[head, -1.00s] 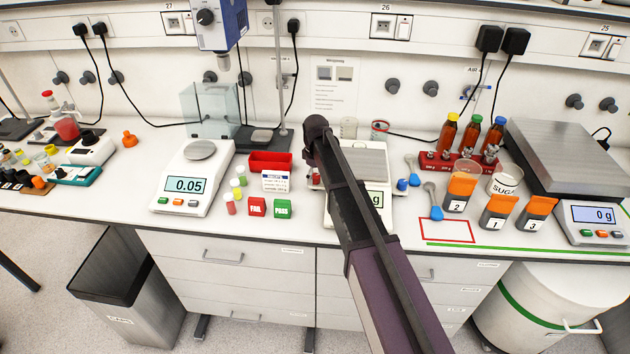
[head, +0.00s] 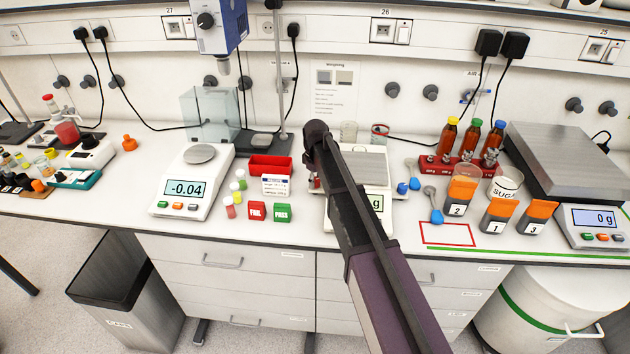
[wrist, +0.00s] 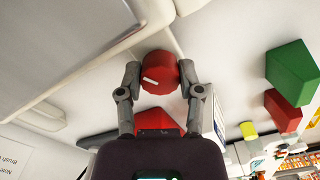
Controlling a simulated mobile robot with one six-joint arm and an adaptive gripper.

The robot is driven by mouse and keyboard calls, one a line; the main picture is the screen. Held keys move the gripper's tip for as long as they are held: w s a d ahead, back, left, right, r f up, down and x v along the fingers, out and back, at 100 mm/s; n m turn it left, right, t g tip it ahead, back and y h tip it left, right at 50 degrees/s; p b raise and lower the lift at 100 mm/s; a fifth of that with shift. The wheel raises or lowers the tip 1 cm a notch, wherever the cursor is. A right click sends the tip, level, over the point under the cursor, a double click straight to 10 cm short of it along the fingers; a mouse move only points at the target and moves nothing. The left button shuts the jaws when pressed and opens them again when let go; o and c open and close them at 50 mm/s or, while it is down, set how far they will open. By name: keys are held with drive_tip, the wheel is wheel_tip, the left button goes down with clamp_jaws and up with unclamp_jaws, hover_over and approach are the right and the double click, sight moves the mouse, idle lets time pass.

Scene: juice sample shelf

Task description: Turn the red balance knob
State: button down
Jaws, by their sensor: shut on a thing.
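The red balance knob (wrist: 160,72) is round with a white line mark, which lies on its left half and points left in the wrist view. My gripper (wrist: 160,70) has one finger on each side of the knob and is shut on it. The knob sits beside the white body of the middle balance, whose metal pan (head: 368,168) shows in the head view. My arm covers much of this balance and most of its display there. The gripper's fingers are hidden behind my arm in the head view.
A left balance (head: 178,205) reads -0.04. A red tray (head: 270,163), a red FAIL block (head: 257,211) and a green block (head: 282,212) stand left of my arm.

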drive_tip(key=shift+m, duration=0.4)
drive_tip(key=m, duration=0.3)
drive_tip(key=shift+s, duration=0.1)
drive_tip(key=shift+m, duration=2.4)
drive_tip(key=shift+c, duration=1.3)
unclamp_jaws()
